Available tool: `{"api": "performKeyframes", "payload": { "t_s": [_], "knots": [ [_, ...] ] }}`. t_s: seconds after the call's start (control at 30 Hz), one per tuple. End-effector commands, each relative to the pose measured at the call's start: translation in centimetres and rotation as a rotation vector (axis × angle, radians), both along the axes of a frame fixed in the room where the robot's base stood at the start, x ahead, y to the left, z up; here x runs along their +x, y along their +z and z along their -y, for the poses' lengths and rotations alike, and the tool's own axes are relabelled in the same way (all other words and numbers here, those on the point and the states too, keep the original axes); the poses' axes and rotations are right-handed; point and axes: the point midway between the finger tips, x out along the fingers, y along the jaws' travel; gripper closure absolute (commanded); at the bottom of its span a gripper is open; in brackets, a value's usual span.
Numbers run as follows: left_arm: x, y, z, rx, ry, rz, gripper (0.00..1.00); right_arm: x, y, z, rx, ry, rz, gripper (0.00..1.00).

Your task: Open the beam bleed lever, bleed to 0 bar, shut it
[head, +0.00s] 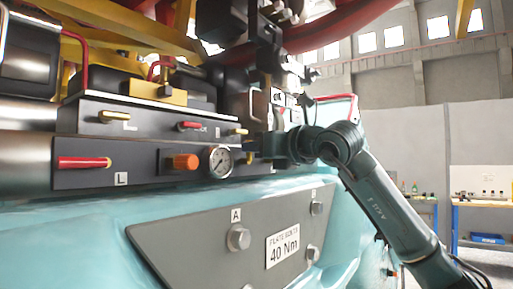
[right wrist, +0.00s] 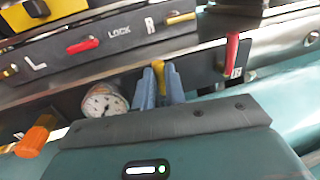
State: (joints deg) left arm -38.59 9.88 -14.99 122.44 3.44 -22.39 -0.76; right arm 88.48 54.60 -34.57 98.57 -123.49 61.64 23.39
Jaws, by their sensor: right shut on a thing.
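A dark panel on the beam carries a round white pressure gauge (head: 220,161), also in the right wrist view (right wrist: 105,101). Its reading is too small to tell. Just right of it is a small yellow lever (right wrist: 161,76), which I take for the bleed lever. My right gripper (right wrist: 161,84) is shut on this lever, with a blue-grey finger on each side. In the head view my right gripper (head: 260,146) is at the panel right of the gauge, its fingertips mostly hidden. My left gripper is not in view.
Left of the gauge is an orange knob (head: 182,161). A red lever (head: 84,163) sits above the L label, and another red lever (right wrist: 232,48) is close right of my gripper. Yellow handles and the red LOCK lever (right wrist: 83,45) are above. A bolted plate (head: 205,240) is below.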

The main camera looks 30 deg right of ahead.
Motion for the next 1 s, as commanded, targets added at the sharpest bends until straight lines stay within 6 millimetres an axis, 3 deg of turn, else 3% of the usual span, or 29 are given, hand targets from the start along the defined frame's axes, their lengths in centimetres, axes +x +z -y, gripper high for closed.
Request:
{"api": "performKeyframes", "payload": {
  "t_s": [0.07, 0.1, 0.33, 0.67, 0.77, 1.0],
  "knots": [
    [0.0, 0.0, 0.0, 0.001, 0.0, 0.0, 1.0, 0.1, -0.3, -0.1, -0.003, 0.003, -0.007, 1.0],
    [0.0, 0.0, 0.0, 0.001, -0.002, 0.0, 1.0, 0.1, -0.3, -0.1, -0.003, 0.002, -0.007, 0.85],
    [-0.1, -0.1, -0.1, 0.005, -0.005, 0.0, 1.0, 0.0, -0.2, -0.1, -0.001, 0.001, -0.004, 0.67],
    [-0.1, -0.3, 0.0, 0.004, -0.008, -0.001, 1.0, -0.5, -0.1, 0.1, 0.001, 0.0, -0.001, 0.66],
    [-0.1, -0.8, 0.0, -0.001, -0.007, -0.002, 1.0, -1.7, -0.2, 0.4, -0.001, -0.001, 0.001, 0.66],
    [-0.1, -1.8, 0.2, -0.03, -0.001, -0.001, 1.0, -6.9, -0.3, 1.4, -0.002, -0.001, 0.002, 0.66]
  ]
}}
